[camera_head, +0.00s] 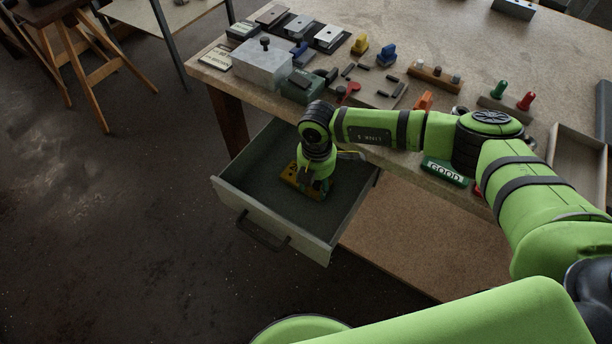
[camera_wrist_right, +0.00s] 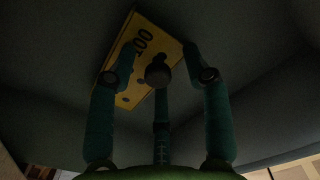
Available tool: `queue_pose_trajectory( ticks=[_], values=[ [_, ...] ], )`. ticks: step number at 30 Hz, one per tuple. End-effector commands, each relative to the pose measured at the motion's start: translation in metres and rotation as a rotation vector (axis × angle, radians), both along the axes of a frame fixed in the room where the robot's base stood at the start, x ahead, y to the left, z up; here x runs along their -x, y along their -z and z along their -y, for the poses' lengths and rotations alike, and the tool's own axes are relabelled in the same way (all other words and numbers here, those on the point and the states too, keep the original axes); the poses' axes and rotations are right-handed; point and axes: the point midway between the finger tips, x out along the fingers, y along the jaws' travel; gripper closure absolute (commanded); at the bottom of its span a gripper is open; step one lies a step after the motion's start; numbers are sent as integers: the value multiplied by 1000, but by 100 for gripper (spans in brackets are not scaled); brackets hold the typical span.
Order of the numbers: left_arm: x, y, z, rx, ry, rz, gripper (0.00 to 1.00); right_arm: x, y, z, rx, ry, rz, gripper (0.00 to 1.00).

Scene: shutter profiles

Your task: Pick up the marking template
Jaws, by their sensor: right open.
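The marking template is a yellow plate (camera_head: 289,183) with dark holes, lying in the open drawer under the bench. In the right wrist view the template (camera_wrist_right: 146,42) shows the printed digits "100" and lies tilted across the picture. My right gripper (camera_head: 314,186) reaches down into the drawer over the template and hides part of it. Its fingers (camera_wrist_right: 158,60) are spread apart in front of the plate, with nothing held. Whether the fingertips touch the plate I cannot tell. My left gripper is not in view.
The drawer (camera_head: 268,226) has raised walls around the gripper and is otherwise bare. The bench top (camera_head: 455,45) above holds a metal block (camera_head: 262,66), several small blocks, and red and green handled pieces. A green "GOOD" label (camera_head: 444,172) is on the front edge.

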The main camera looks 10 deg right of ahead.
Motion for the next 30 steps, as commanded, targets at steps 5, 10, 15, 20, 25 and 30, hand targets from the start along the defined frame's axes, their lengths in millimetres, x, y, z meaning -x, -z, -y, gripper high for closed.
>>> queue_pose_trajectory(
  ticks=[5, 10, 15, 20, 25, 30],
  values=[
    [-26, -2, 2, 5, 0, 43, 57, 0, 1, -1, -2, -1, 1, 50],
    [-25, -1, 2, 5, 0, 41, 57, 0, 1, -1, -2, -1, 1, 100],
    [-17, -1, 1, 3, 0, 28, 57, 0, 0, -1, -3, -1, 1, 100],
    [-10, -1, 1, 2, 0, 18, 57, -1, 0, -1, -3, -1, 2, 100],
    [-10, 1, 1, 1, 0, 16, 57, -2, -7, -1, -5, -1, 3, 100],
    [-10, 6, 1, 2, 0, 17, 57, -2, -36, -1, -5, -2, 8, 100]
  ],
)
